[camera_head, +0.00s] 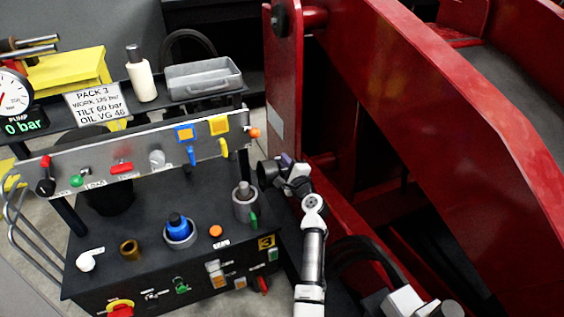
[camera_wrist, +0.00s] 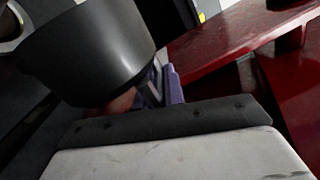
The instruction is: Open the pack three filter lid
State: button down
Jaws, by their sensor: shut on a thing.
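My gripper (camera_head: 286,162) is at the right end of the pack three bench, above the deck and close to the red machine. It is shut on a dark grey, cup-shaped cap (camera_head: 268,173), which looks like the filter lid. In the wrist view the cap (camera_wrist: 90,50) fills the upper left, beside the purple finger pads (camera_wrist: 168,84); the exact grip contact is partly hidden. Below and left of the gripper, a grey cylindrical housing (camera_head: 241,211) stands on the deck with a paler grey cylinder (camera_head: 243,189) standing up out of it. The cap is apart from this housing.
The sloped panel (camera_head: 140,158) with valves and yellow and blue levers stands behind the deck. A blue-capped fitting (camera_head: 178,226), an orange button (camera_head: 216,231) and a brass cup (camera_head: 130,249) stand on the deck. A grey tray (camera_head: 204,80) sits behind.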

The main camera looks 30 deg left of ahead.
jog(key=shift+w+d+f, duration=0.1)
jog(key=shift+d+f, duration=0.05)
jog(key=shift+f, duration=0.05)
dwell(0.4)
jog(key=c, duration=1.5)
grip_release()
jog(key=v, duration=1.3)
jog(key=shift+s+d, duration=0.2)
jog(key=shift+s, duration=0.1)
